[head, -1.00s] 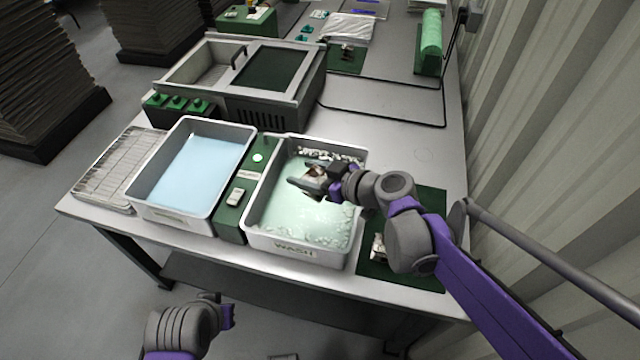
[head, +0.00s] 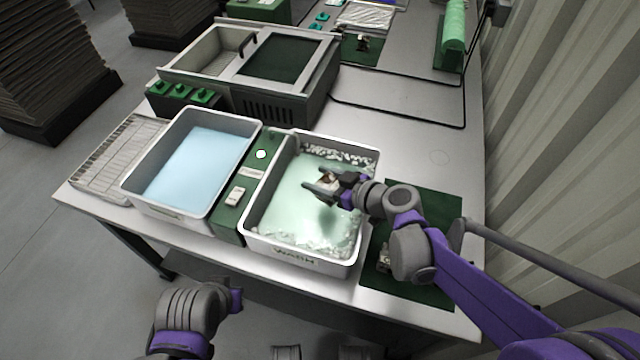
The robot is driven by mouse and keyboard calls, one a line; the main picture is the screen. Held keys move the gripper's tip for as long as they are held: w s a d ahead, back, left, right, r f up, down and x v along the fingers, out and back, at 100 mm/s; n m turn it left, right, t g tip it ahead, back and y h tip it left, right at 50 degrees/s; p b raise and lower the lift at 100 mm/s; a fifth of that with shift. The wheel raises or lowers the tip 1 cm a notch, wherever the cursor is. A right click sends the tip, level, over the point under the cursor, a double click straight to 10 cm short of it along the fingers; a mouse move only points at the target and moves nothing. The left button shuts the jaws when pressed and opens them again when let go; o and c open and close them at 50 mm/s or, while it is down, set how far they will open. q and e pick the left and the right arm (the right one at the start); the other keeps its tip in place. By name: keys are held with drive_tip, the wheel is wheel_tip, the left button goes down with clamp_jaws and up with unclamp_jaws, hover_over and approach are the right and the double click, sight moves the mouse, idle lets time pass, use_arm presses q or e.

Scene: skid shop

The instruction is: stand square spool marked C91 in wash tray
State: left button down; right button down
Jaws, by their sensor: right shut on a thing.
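The wash tray (head: 297,262) is a white tub marked WASH, with pale green liquid and foam along its edges. My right gripper (head: 322,188) is over the tray and shut on a small spool (head: 328,177), brownish and light in colour. The fingers hide much of the spool, and its marking cannot be read. A dark shadow lies on the liquid below the gripper. My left gripper (head: 236,300) is low at the bottom of the view, in front of the table and away from the tray; its fingers are not clear.
A tray of blue liquid (head: 128,184) stands left of the wash tray, with a green strip (head: 262,170) between them. A wire rack (head: 110,160) is at far left. A green mat (head: 440,205) with a small metallic item (head: 384,258) lies at right. A grey machine (head: 290,100) stands behind.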

drive_tip(key=shift+f, duration=0.85)
drive_tip(key=shift+f, duration=0.1)
drive_tip(key=shift+f+b, duration=0.5)
drive_tip(key=shift+f, duration=0.05)
drive_tip(key=shift+c, duration=0.6)
unclamp_jaws()
drive_tip(key=shift+r, duration=0.1)
drive_tip(key=shift+r, duration=0.3)
drive_tip(key=p+v, duration=0.3)
drive_tip(key=v, duration=0.9)
drive_tip(key=shift+r, duration=0.3)
drive_tip(key=shift+w+d, duration=0.1)
drive_tip(key=shift+w, duration=0.05)
